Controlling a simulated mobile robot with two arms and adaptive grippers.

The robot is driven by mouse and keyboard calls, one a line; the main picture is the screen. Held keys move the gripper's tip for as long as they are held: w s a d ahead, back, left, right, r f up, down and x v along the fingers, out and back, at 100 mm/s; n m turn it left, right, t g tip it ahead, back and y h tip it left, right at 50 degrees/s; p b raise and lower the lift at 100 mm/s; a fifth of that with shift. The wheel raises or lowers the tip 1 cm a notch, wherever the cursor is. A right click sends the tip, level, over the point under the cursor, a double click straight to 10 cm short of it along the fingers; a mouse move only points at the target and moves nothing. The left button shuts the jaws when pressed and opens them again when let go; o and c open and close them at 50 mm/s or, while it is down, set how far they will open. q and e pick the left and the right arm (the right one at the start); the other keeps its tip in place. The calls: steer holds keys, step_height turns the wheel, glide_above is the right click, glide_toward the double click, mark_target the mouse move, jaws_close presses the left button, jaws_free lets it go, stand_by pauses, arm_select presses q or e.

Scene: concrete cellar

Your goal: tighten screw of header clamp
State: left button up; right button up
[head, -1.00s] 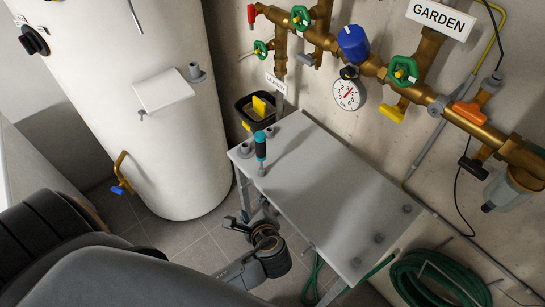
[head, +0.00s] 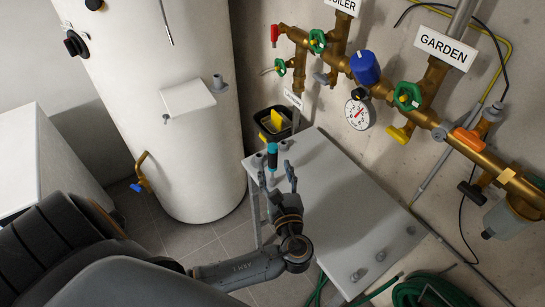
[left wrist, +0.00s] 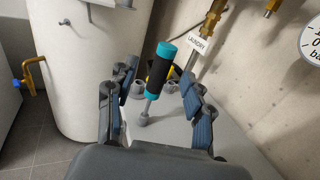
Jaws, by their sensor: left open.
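A screwdriver with a teal and black handle (head: 272,155) stands upright at the far left end of the grey table (head: 335,200); in the left wrist view its handle (left wrist: 160,68) and shank show above a small grey socket. My left gripper (head: 279,178) is open and empty, its fingers pointing at the screwdriver. In the left wrist view the handle stands between the open fingers (left wrist: 160,80), beyond them and apart from both. The brass header (head: 382,92) runs along the wall. A grey fitting (head: 440,132) sits on it; I cannot tell whether this is the clamp. My right gripper is out of view.
A white tank (head: 180,130) stands left of the table. A black bin (head: 273,122) with yellow items is behind the table's far end. Several grey knobs stand on the table's near right end; its middle is clear. A green hose (head: 425,290) lies at lower right.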

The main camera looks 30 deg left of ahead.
mark_target(273, 154)
arm_select(q)
steer(key=shift+x, duration=0.9)
steer(key=shift+w+a+r+p, duration=0.15)
steer(key=shift+w+a+p, duration=0.2)
steer(key=shift+w, duration=0.15)
steer(key=p+x, duration=0.1)
steer(key=x, duration=0.2)
steer(key=shift+w+a, duration=0.1)
steer(key=shift+w, duration=0.3)
steer(key=shift+w+a+f, duration=0.25)
jaws_close()
